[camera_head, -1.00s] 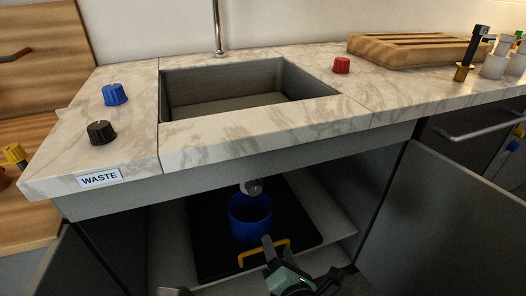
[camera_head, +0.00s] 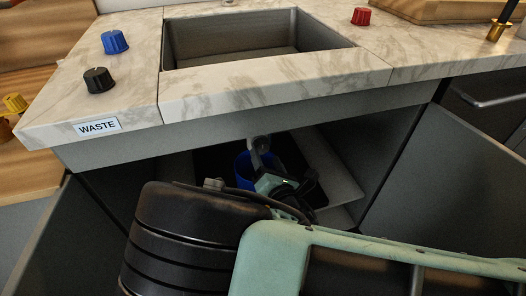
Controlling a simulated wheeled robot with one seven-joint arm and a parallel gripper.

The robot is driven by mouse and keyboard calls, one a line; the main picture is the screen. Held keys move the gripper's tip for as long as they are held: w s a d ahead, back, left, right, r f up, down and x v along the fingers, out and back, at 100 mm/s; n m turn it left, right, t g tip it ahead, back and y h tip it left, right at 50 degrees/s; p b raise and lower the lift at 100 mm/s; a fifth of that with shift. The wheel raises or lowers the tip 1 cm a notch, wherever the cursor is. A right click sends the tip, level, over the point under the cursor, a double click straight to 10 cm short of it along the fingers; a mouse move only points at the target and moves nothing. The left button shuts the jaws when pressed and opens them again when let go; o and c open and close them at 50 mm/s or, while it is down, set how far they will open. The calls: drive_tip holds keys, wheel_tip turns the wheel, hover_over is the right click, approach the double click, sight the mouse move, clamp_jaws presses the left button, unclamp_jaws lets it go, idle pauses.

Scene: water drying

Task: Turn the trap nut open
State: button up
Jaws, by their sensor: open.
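The trap (camera_head: 260,142) is a small pale grey fitting that hangs under the sink, inside the open cabinet; its nut is too small to tell apart from the rest. A blue bucket (camera_head: 243,172) stands below it, partly hidden by my gripper. My gripper (camera_head: 264,166) is inside the cabinet, just below the trap and in front of the bucket. It is open and seems empty; I cannot tell whether its fingers touch the trap. My arm covers much of the lower view.
The sink basin (camera_head: 245,43) is above in the marble counter (camera_head: 225,105). A cabinet door (camera_head: 445,195) is open at right.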

sight(263, 150)
drive_tip(key=shift+x, duration=1.95)
drive_tip(key=c, duration=1)
